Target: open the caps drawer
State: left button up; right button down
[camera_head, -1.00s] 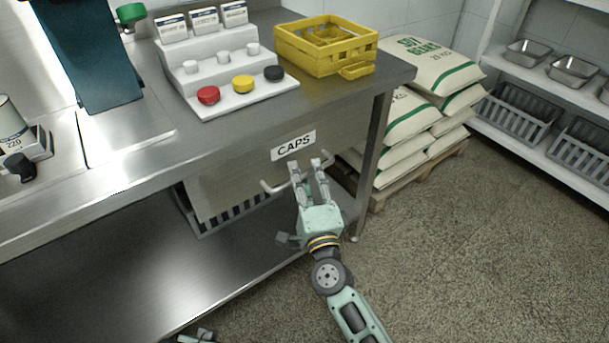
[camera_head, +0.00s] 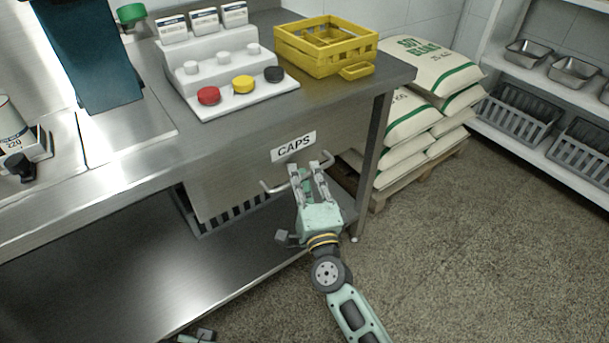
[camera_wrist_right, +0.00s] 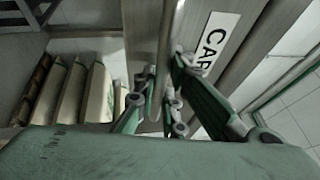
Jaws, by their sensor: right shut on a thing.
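The caps drawer (camera_head: 235,180) is a grey metal front under the tabletop with a white CAPS label (camera_head: 294,147); the label also shows in the right wrist view (camera_wrist_right: 214,42). Its bar handle (camera_head: 270,188) runs below the label. My right gripper (camera_head: 306,170) is shut on the handle near its middle, fingers on both sides of the bar; the bar also runs between the fingers in the right wrist view (camera_wrist_right: 168,50). The drawer front looks close to the table's edge, and no inside shows. A small part of my left gripper (camera_head: 197,337) shows at the bottom edge; its fingers are unclear.
On the table (camera_head: 170,160) stand a white stepped stand (camera_head: 215,75) with red, yellow and black caps and a yellow crate (camera_head: 325,50). A table leg (camera_head: 375,140) and stacked sacks (camera_head: 410,130) are right of the drawer. Floor (camera_head: 470,250) in front is clear.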

jog(key=shift+s, duration=0.1)
pick_arm(q)
notch_tip(320, 180, down, 8)
jog(key=s+p, duration=0.1)
jog(key=p, duration=0.1)
jog(key=shift+s, duration=0.3)
pick_arm(e)
jog(key=s+d, duration=1.3)
jog(key=s, duration=0.5)
jog(key=shift+d, duration=0.15)
pick_arm(q)
jog(key=shift+a, duration=0.1)
pick_arm(e)
jog(key=shift+s+f, duration=0.1)
jog(key=c, duration=1.8)
grip_release()
pick_arm(q)
jog(key=shift+r, duration=0.1)
